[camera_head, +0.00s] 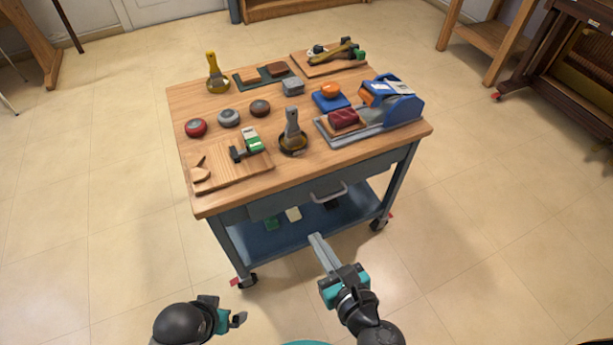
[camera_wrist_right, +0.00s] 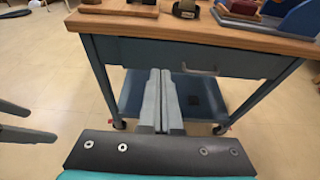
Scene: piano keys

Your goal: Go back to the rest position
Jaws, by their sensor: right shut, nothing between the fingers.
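My right gripper (camera_head: 318,244) is shut and empty, with its long grey fingers together. It is in front of the cart's (camera_head: 245,207) drawer side, below the tabletop. My left gripper (camera_head: 238,319) shows low in the head view, over the floor and away from the cart. Its fingers look apart.
The wooden tabletop holds round tins (camera_head: 196,127), a small board (camera_head: 232,174), a brush in a dish (camera_head: 293,140) and a blue tool (camera_head: 400,106). The closed drawer's handle (camera_head: 329,194) sticks out. A blue lower shelf (camera_head: 282,238) holds small blocks. Floor around the cart is clear.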

